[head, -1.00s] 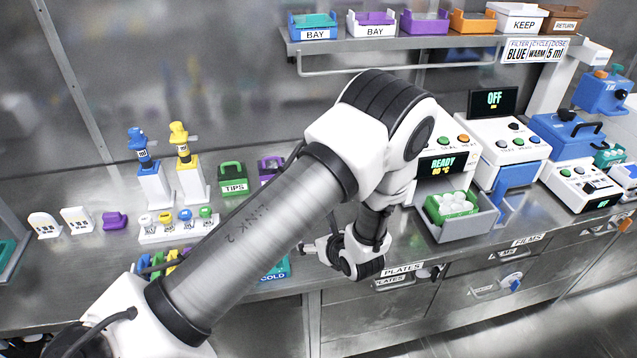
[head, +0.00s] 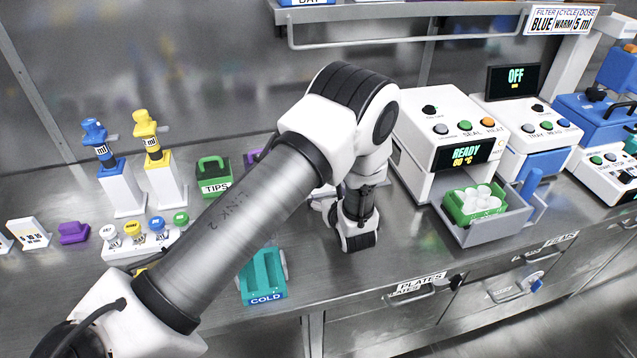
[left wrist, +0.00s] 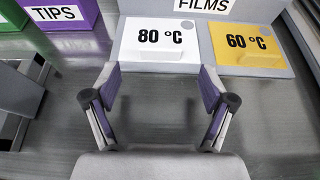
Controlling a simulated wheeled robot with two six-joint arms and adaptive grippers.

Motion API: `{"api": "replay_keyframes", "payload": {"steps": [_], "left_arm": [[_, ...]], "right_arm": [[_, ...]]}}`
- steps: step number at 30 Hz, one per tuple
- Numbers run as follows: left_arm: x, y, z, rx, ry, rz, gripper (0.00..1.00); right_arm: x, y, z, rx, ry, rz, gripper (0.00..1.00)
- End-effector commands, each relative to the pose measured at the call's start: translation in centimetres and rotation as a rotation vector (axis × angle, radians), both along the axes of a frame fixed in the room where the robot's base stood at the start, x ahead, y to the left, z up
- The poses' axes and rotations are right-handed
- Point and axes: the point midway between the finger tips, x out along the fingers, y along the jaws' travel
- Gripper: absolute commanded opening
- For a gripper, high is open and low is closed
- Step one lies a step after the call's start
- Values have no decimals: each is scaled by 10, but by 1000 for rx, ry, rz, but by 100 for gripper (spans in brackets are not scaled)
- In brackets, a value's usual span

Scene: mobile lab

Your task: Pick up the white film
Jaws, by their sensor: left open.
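In the left wrist view the white film (left wrist: 159,41), marked 80 °C, lies flat beside a yellow film (left wrist: 250,46) marked 60 °C, in a grey holder labelled FILMS (left wrist: 213,8). My left gripper (left wrist: 159,98) is open and empty. Its fingers point toward the white film, roughly centred on it, with the film's near edge just beyond the fingertips. In the head view my left arm hides the film, and the wrist (head: 357,218) is over the bench with its fingers mostly hidden. My right gripper is not in view.
Green (left wrist: 15,15) and purple (left wrist: 65,14) TIPS boxes stand left of the holder. A teal COLD rack (head: 263,275) sits near the bench's front edge. The READY machine (head: 450,130) and its open tray (head: 482,235) stand to the right. Bare steel lies before the holder.

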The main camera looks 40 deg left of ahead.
Motion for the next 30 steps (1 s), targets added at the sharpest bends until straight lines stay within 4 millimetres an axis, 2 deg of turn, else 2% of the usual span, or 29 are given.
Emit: {"api": "replay_keyframes", "payload": {"steps": [3, 6, 14, 15, 18, 19, 30], "left_arm": [[13, 18, -1, -2, -2, 4, 83], [23, 28, -9, -1, -1, 3, 83], [27, 32, -13, 1, -1, 0, 83], [27, 32, -13, 0, 0, 0, 69], [26, 32, -13, 0, 0, 0, 38], [26, 32, -13, 0, 0, 0, 35], [26, 32, -13, -1, 1, 1, 35]], "right_arm": [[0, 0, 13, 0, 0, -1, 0], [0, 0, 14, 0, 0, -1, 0], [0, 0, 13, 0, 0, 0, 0], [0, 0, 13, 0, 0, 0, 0], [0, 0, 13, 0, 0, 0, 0], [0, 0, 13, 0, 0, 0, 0], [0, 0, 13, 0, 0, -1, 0]]}}
